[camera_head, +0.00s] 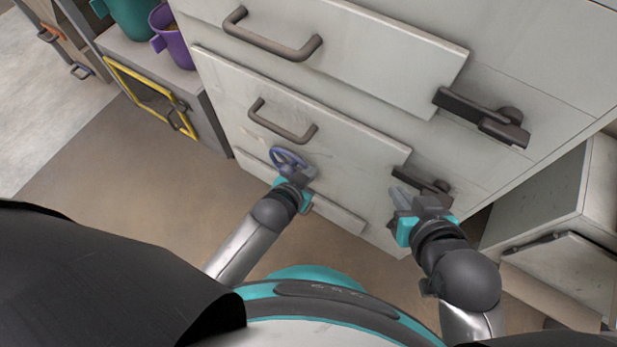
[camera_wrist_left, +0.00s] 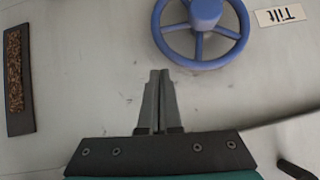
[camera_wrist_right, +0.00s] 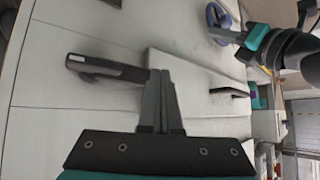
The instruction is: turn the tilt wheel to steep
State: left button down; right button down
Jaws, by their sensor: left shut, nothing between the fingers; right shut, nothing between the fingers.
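The blue tilt wheel (camera_head: 288,160) is mounted low on the front of the pale cabinet. In the left wrist view the spoked wheel (camera_wrist_left: 203,62) is at the top, beside a white label reading "Tilt" (camera_wrist_left: 280,15), which appears upside down. My left gripper (camera_head: 291,172) is shut and empty, with its fingertips (camera_wrist_left: 160,72) just below the wheel's rim in that view. I cannot tell whether they touch it. My right gripper (camera_head: 402,190) is shut and empty in front of the lower dark latch (camera_head: 425,181). The right wrist view also shows the wheel (camera_wrist_right: 217,17) at the top.
Two panels with dark bar handles (camera_head: 283,122) are above the wheel. An upper latch (camera_head: 484,115) is at the right. A yellow-framed unit (camera_head: 150,95) and a purple container (camera_head: 170,36) stand at the left. A grey cabinet (camera_head: 560,215) is at the right. Floor at the left is clear.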

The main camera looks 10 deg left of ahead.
jog(key=a+r+t+y+b, duration=0.2)
jog(key=a+t+y+b, duration=0.1)
jog(key=a+t, duration=0.2)
jog(key=shift+w+a+r+t, duration=0.2)
jog(key=shift+w+r+t, duration=0.1)
jog(key=shift+w+t, duration=0.15)
dwell(0.3)
jog(key=shift+d+f, duration=0.2)
jog(key=shift+d, duration=0.3)
dwell(0.6)
